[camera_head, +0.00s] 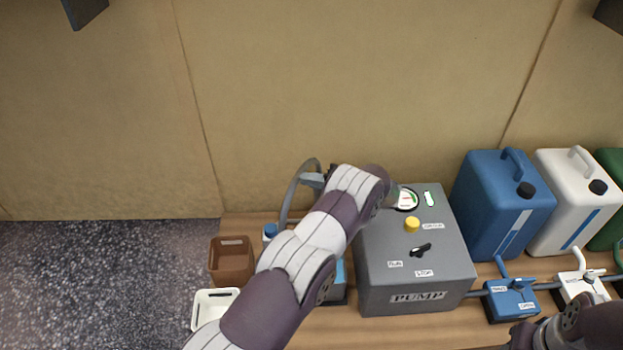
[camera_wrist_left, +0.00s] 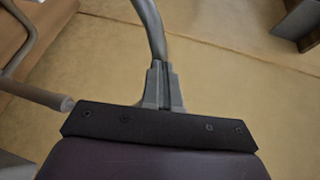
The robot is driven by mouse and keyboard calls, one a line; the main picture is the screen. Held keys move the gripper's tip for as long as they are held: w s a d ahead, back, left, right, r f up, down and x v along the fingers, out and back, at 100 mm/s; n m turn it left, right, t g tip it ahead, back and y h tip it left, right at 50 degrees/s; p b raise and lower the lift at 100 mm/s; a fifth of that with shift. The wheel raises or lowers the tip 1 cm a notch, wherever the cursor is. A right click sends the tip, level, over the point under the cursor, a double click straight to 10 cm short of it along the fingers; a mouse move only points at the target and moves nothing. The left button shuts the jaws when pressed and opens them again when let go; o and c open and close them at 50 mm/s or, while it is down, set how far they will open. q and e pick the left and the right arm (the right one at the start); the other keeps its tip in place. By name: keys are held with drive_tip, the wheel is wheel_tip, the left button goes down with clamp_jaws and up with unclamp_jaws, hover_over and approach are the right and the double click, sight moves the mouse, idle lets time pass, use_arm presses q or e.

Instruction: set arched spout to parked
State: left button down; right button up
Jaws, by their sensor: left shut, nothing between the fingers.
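The arched spout (camera_head: 291,192) is a grey curved pipe. It rises from behind my left arm and bends over at the top, near the back wall. My left gripper (camera_head: 313,180) is at the top of this arch with its fingers shut. In the left wrist view the grey fingers (camera_wrist_left: 163,88) are together, and the spout (camera_wrist_left: 147,25) runs up from just beyond their tips. I cannot tell whether they touch it. My left forearm hides the spout's lower part and most of its base. Part of my right arm shows at lower right, but its fingers do not.
A grey pump box (camera_head: 415,260) with a yellow button (camera_head: 412,224) and a black switch (camera_head: 420,250) stands right of my arm. Blue (camera_head: 500,205) and white (camera_head: 573,200) canisters stand further right. A brown bin (camera_head: 232,262) and white basket (camera_head: 213,308) are at left.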

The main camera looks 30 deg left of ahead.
sight(299, 175)
use_arm(q)
drive_tip(key=a+t+p, duration=0.1)
drive_tip(key=a+m+t+p, duration=0.1)
drive_tip(key=p, duration=0.1)
drive_tip(key=s+a+r+m+p, duration=0.1)
drive_tip(key=p, duration=0.1)
drive_tip(key=shift+r+t, duration=0.1)
drive_tip(key=shift+t, duration=0.3)
drive_tip(key=w+a+m+t+h, duration=0.1)
drive_tip(key=w+a+m+t, duration=0.1)
drive_tip(key=a, duration=0.4)
drive_tip(key=w+a+m+t+h+p, duration=0.1)
drive_tip(key=w+a+m+t+h, duration=0.1)
drive_tip(key=a+m+t, duration=0.2)
drive_tip(key=a+t, duration=0.2)
drive_tip(key=a, duration=0.1)
drive_tip(key=shift+w+a+f+m+h, duration=0.2)
drive_tip(key=shift+w+f+m+h, duration=0.05)
drive_tip(key=shift+w+m+h, duration=0.1)
